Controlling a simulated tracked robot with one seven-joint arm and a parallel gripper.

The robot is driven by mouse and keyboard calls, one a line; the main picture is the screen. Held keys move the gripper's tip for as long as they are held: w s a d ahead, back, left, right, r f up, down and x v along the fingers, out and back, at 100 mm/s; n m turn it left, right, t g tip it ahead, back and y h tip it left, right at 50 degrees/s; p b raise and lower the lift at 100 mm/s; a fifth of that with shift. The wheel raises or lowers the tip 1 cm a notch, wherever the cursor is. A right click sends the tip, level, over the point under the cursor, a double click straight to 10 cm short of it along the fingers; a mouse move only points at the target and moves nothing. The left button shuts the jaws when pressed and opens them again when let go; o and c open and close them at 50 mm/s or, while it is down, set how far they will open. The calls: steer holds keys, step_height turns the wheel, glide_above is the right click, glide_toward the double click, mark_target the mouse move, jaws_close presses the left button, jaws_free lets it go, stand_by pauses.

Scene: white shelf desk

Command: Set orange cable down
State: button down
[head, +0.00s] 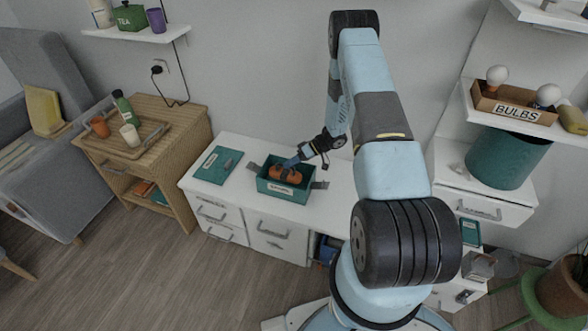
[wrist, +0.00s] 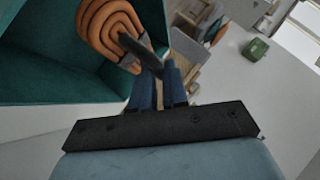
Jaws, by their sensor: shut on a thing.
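The orange cable (head: 285,175) is a coiled bundle at the mouth of a teal box (head: 284,193) with a white label on its front. The box stands on the white desk top. My gripper (head: 290,163) reaches down to the cable from the right and is shut on it. In the wrist view the coil (wrist: 108,28) lies beyond the fingertips (wrist: 155,68), with a dark band across it and the teal box wall (wrist: 60,75) around its left side. Whether the cable touches the box floor is hidden.
A flat teal item (head: 217,164) lies on the desk left of the box. Grey pieces (head: 320,184) stick out at the box's sides. The white desk top (head: 340,190) is clear to the right. A wooden cabinet with a tray (head: 135,140) stands at left.

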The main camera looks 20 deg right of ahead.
mark_target(288, 171)
steer(key=shift+w+d+f, duration=0.3)
steer(key=shift+w+f, duration=0.1)
steer(key=shift+f, duration=1.65)
steer(key=shift+f, duration=0.6)
steer(key=c, duration=1.1)
jaws_free()
